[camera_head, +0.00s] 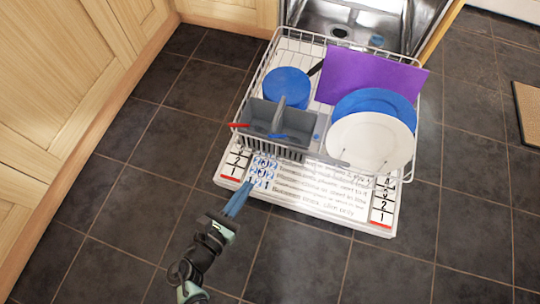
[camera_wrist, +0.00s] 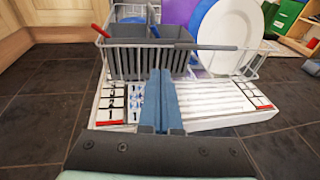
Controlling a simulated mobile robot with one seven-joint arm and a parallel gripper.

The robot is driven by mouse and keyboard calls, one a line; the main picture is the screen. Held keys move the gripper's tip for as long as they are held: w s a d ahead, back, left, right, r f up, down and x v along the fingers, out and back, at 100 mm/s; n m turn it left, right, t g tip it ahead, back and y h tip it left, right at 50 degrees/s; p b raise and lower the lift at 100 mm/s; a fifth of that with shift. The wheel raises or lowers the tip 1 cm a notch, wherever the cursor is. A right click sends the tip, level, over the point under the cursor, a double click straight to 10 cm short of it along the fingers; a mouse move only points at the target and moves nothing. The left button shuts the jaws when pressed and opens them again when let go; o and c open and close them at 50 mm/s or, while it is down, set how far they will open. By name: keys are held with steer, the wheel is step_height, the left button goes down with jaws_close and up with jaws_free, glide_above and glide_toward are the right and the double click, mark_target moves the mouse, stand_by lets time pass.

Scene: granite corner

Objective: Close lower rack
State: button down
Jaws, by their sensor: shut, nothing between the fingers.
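The lower rack (camera_head: 266,62) is a white wire rack, pulled out over the open dishwasher door (camera_head: 310,196). It holds a grey cutlery basket (camera_head: 270,118), a blue bowl (camera_head: 287,86), a purple board (camera_head: 375,76), a blue plate (camera_head: 388,104) and a white plate (camera_head: 365,141). My gripper (camera_head: 240,197) is shut and empty, its blue fingers pointing at the rack's front left, above the door's outer edge. In the wrist view my gripper (camera_wrist: 158,74) overlaps the front of the basket (camera_wrist: 125,62); whether it touches cannot be told.
Wooden cabinets (camera_head: 70,95) run along the left. The dishwasher tub (camera_head: 345,28) stands open behind the rack. A brown mat (camera_head: 527,108) lies at the far right.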

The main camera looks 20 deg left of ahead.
steer(key=b, duration=0.6)
glide_toward(276, 146)
steer(key=x, duration=0.5)
steer(key=shift+w+f, duration=0.2)
steer(key=shift+x, duration=0.75)
steer(key=shift+w+r, duration=0.1)
steer(key=shift+r, duration=0.05)
